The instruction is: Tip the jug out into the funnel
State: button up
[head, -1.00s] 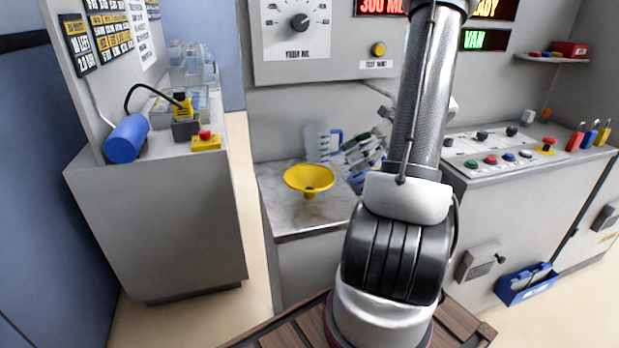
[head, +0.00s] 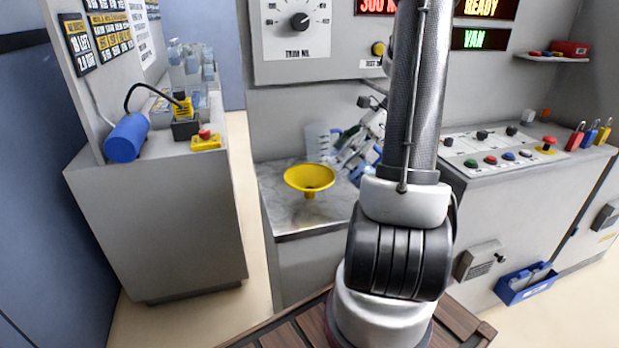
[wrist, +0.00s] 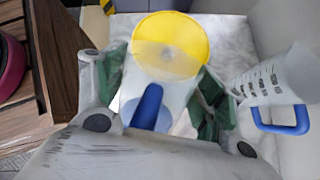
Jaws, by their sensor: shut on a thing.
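My gripper (wrist: 160,95) is shut on a translucent jug (wrist: 178,98) with a blue handle (wrist: 147,107); its green-padded fingers are on either side. The yellow funnel (head: 309,178) is above the marble bench top (head: 290,215), to the left of my gripper (head: 352,152) in the head view. In the wrist view the funnel (wrist: 170,35) lies just beyond the held jug and overlaps it in the picture. I cannot tell the held jug's exact tilt or what it contains. A second, graduated jug (wrist: 270,85) with a blue handle is at the right.
The graduated jug (head: 317,140) stands behind the funnel, close to my gripper. A grey wall panel with a dial (head: 300,22) is above the bench. A button console (head: 500,148) is at right. A side cabinet (head: 155,215) with a blue cylinder (head: 126,138) is at left.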

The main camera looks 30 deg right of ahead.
aim_at(327, 157)
jog(key=shift+w+a+f+g+h, duration=0.25)
jog(key=shift+g+h, duration=0.25)
jog(key=shift+h, duration=0.2)
jog(key=shift+w+a+r+g+h, duration=0.25)
jog(key=shift+r+g+h, duration=0.15)
jog(key=shift+h, duration=0.25)
jog(key=shift+w+a+r+g+h, duration=0.1)
jog(key=shift+a+r+g+h, duration=0.15)
jog(key=shift+g+h, duration=0.35)
jog(key=shift+w+a+r+g+h+p, duration=0.25)
jog(key=shift+w+a+h, duration=0.15)
jog(key=shift+a, duration=0.1)
jog(key=shift+w+a+r+g+h+p, duration=0.25)
jog(key=shift+w+a+h, duration=0.1)
jog(key=shift+w+a, duration=0.1)
jog(key=shift+w+a+r+m+g+h+p, duration=0.15)
jog(key=shift+w+a+m+g+h+p, duration=0.2)
jog(key=shift+g+h, duration=0.3)
dwell(0.9)
